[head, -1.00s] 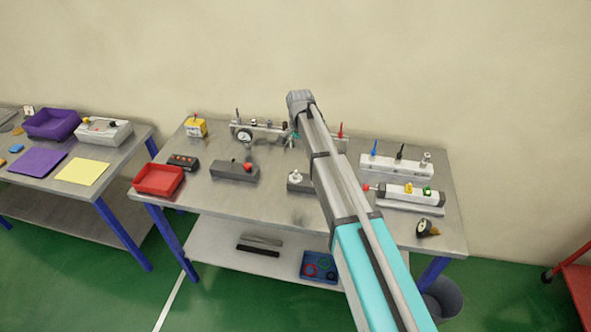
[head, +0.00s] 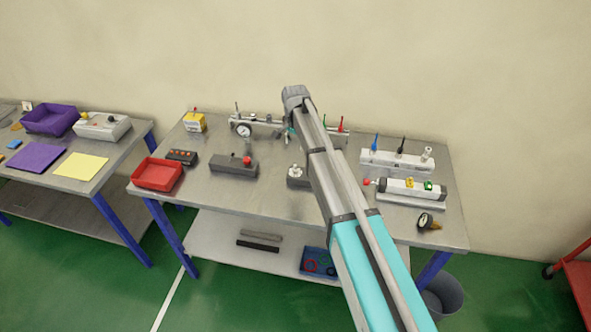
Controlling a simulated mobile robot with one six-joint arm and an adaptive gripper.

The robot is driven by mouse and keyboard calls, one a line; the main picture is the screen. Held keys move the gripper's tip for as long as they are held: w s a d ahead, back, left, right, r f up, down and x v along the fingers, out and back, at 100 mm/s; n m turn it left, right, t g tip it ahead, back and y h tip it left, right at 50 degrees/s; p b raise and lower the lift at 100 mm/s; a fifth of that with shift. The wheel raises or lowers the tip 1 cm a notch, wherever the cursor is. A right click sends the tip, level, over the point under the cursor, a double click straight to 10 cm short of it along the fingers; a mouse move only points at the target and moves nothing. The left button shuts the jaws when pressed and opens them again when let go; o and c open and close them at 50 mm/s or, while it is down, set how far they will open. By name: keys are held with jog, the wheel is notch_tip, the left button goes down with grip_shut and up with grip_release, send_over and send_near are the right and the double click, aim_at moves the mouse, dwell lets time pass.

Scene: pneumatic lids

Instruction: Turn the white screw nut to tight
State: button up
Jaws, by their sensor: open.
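A small pale nut-like piece (head: 295,170) stands upright on a dark grey block (head: 297,183) near the middle of the table. A white cap (head: 427,152) stands at the right end of a white manifold (head: 381,161). I cannot tell for sure which of these is the white screw nut, nor how tight either is. My arm reaches up from the bottom right and covers the table just right of the pale piece.
The front middle of the tabletop is clear.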

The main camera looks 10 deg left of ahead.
aim_at(295, 165)
jog(key=shift+f+b, duration=5.7)
jog(key=shift+f, duration=0.25)
jog(key=shift+c, duration=0.2)
grip_shut()
